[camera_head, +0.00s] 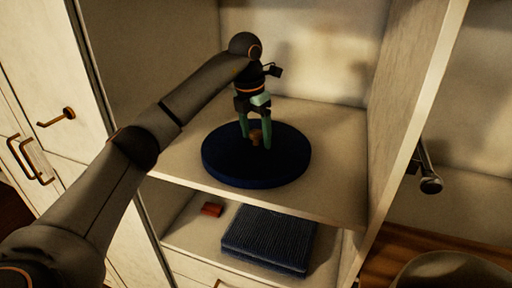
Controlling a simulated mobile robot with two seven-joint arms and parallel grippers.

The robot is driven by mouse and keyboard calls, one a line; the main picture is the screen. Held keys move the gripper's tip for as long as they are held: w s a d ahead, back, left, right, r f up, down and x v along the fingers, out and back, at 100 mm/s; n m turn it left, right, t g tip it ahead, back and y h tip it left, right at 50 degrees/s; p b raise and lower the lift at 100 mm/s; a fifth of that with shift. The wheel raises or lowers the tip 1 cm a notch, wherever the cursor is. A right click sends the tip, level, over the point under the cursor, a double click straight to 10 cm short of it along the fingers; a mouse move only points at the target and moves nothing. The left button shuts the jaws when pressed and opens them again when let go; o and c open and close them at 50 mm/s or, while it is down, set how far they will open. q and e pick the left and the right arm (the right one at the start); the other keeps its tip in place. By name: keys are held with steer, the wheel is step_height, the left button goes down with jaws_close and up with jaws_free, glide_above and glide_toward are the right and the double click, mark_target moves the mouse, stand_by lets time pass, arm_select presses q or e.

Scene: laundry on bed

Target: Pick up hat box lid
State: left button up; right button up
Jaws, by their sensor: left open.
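The hat box lid (225,159) is a round, dark blue disc with a small tan knob (256,136) near its middle. It lies flat on the upper shelf of the open wardrobe. My left gripper (257,144) points down over the lid, with its green fingers apart on either side of the knob. I cannot tell whether the fingers touch the knob or the lid. My right gripper is not in view.
The upper shelf (335,180) has side walls and a back wall close around the lid. Below it are a folded dark blue ribbed cloth (268,240) and a small red box (211,209). A metal rail (429,175) sticks out at the right.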

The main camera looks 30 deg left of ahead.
arm_select(q)
jaws_close()
stand_by(0.5)
